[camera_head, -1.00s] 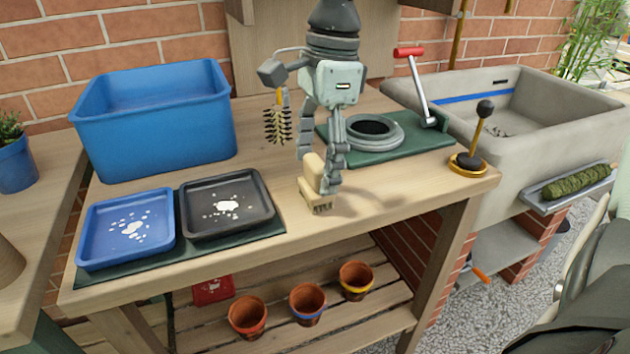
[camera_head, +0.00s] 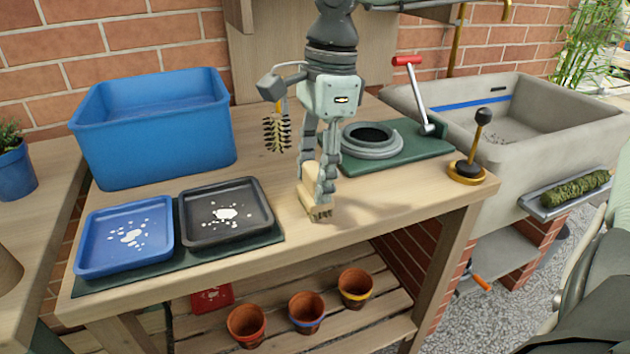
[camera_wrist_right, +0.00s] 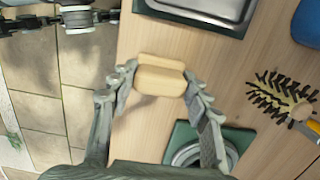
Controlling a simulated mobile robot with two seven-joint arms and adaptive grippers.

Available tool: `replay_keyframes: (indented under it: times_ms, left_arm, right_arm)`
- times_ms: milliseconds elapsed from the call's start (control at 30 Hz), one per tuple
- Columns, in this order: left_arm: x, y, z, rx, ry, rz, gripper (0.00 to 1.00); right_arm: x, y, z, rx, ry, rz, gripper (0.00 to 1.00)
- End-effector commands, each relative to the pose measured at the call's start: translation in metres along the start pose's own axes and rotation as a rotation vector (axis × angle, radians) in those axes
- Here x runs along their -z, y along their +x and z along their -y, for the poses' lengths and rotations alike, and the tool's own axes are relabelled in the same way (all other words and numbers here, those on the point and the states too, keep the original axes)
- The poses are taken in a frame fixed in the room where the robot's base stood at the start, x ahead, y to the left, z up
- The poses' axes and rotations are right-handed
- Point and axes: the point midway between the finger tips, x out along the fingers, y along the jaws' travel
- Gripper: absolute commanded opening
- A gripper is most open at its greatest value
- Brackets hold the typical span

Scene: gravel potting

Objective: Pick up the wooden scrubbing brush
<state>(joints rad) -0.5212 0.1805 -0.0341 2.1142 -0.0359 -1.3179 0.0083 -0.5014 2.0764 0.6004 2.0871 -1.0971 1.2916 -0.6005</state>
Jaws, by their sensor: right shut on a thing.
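The wooden scrubbing brush (camera_head: 311,202) has a pale block and short dark bristles. It is at the front of the potting table, right of the black tray. My right gripper (camera_head: 317,187) comes down from above with its fingers closed on both sides of the block. In the right wrist view the pale block (camera_wrist_right: 160,77) sits between the two fingertips. The bristles face down in the head view; I cannot tell whether they touch the table.
A black tray (camera_head: 188,238) and a blue tray (camera_head: 84,262) lie to the left. A blue bin (camera_head: 150,145) stands behind them. A dark bottle brush (camera_head: 277,135) is behind left of the gripper. A green base with a ring (camera_head: 385,152) and a black-knobbed tamper (camera_head: 468,172) are to the right.

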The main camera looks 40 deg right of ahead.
Motion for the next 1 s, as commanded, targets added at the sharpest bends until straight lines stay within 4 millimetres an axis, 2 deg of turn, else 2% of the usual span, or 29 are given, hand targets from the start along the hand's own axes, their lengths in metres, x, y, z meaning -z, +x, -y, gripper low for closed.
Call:
replay_keyframes:
  times_ms: [233,367,467,800,1000]
  left_arm:
    - [0.001,0.000,0.000,0.000,0.000,-0.002,0.40]
    - [0.001,-0.001,0.000,-0.001,0.000,-0.004,0.40]
    - [0.002,0.000,0.000,-0.002,0.000,-0.006,0.40]
    - [-0.004,0.013,-0.004,-0.011,0.001,0.007,0.40]
    - [-0.003,0.027,-0.009,-0.023,0.000,0.006,0.40]
  right_arm:
    - [-0.002,-0.017,0.001,0.004,0.000,0.000,0.17]
    - [-0.005,-0.041,0.002,0.007,0.001,0.000,0.17]
    - [-0.009,-0.070,0.002,0.009,0.000,0.000,0.17]
    - [-0.024,-0.188,0.001,0.006,0.000,-0.001,0.17]
    - [-0.030,-0.240,0.001,0.003,0.000,-0.001,0.17]
